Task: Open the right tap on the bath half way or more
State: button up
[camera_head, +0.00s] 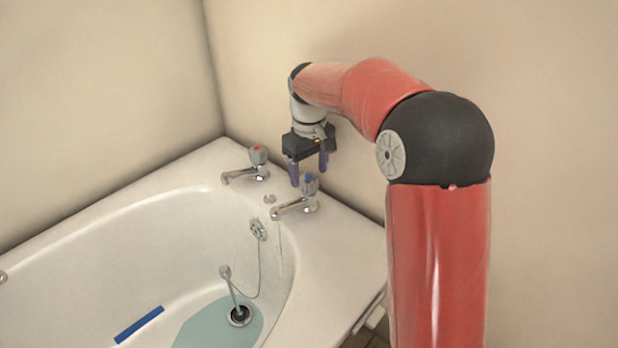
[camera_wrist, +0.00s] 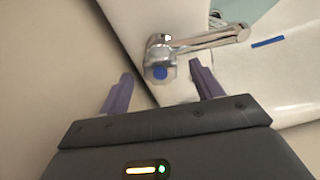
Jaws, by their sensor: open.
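The right tap (camera_head: 308,196) on the bath has a blue-marked knob and a chrome spout pointing left over the bath. In the wrist view the tap's blue-topped knob (camera_wrist: 160,70) lies beyond the fingertips, roughly between them. My gripper (camera_head: 308,172) is open and empty, pointing down just above the knob. Its two purple fingers show on either side in the wrist view (camera_wrist: 160,78). I see no clear contact between fingers and knob. The left tap (camera_head: 256,164), with a red mark, stands further back on the same rim.
The white bath (camera_head: 335,235) holds a little water (camera_head: 195,328) around the drain. A plug on a chain and a blue strip (camera_head: 139,325) are inside the bath. The beige wall stands close behind the taps and my gripper.

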aim_at(309, 177)
notch_tip(309, 177, up, 4)
jog(key=shift+r, duration=0.25)
dwell(0.5)
jog(key=shift+s+d+r, duration=0.1)
jog(key=shift+s, duration=0.05)
jog(key=s+d+r+m+t, duration=0.2)
jog(key=s+d+r, duration=0.1)
jog(key=s, duration=0.4)
jog(key=s+d+r+m+t, duration=0.15)
jog(key=s+d, duration=0.25)
jog(key=s, duration=0.4)
jog(key=s+d+f+m+t, duration=0.1)
jog(key=s+d+f, duration=0.1)
jog(key=s, duration=0.5)
jog(key=s+d+f+m+t, duration=0.1)
jog(key=s+d+f+m, duration=0.1)
jog(key=s, duration=0.4)
jog(key=shift+s+f, duration=0.2)
jog(key=shift+s, duration=0.15)
